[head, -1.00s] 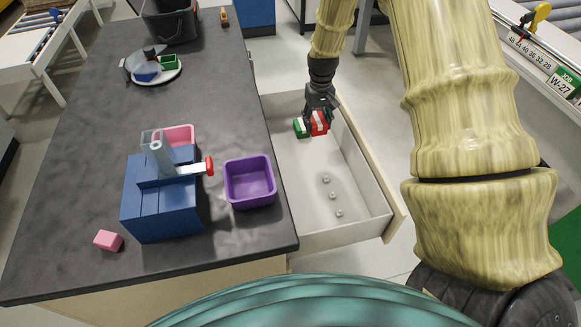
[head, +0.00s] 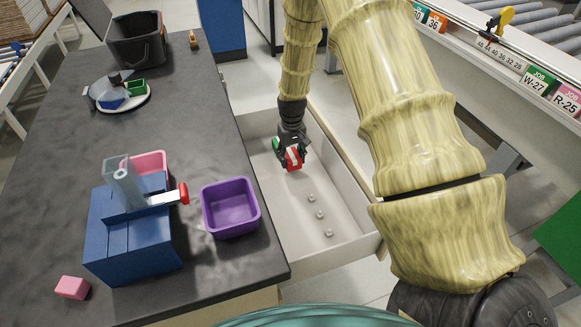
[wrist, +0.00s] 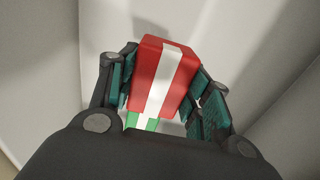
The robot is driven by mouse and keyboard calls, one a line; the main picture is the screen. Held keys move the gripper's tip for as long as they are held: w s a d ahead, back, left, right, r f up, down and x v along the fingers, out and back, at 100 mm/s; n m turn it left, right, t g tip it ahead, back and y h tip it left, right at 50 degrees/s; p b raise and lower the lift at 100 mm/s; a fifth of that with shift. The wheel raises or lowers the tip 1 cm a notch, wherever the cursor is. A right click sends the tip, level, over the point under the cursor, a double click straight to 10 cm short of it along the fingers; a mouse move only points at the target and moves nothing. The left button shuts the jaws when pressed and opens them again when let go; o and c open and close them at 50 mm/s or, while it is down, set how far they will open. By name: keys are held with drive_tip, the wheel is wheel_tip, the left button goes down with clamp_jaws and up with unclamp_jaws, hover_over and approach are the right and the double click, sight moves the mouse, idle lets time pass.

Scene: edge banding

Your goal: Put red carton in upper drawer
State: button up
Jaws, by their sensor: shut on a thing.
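The red carton (head: 293,158) has a white stripe and is held in my gripper (head: 291,150), inside the open upper drawer (head: 345,222). In the wrist view my gripper (wrist: 163,95) has its teal finger pads on both sides of the red carton (wrist: 146,75). A green carton with a white stripe (wrist: 142,122) shows just beyond the red one, partly hidden. Its edge also shows left of the gripper in the head view (head: 275,144). I cannot tell whether the red carton touches the drawer floor.
Several small grey round pieces (head: 320,215) lie on the drawer floor nearer me. The dark worktop (head: 190,110) left of the drawer holds a purple bin (head: 230,208), a blue fixture (head: 130,235), a pink block (head: 72,288), a round turntable (head: 135,98) and a black bucket (head: 137,42).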

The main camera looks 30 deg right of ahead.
sight(292, 166)
drive_tip(key=shift+f, duration=2.2)
drive_tip(key=shift+f, duration=0.15)
drive_tip(key=o, duration=1)
wheel_tip(292, 166, up, 12)
drive_tip(key=shift+r, duration=0.2)
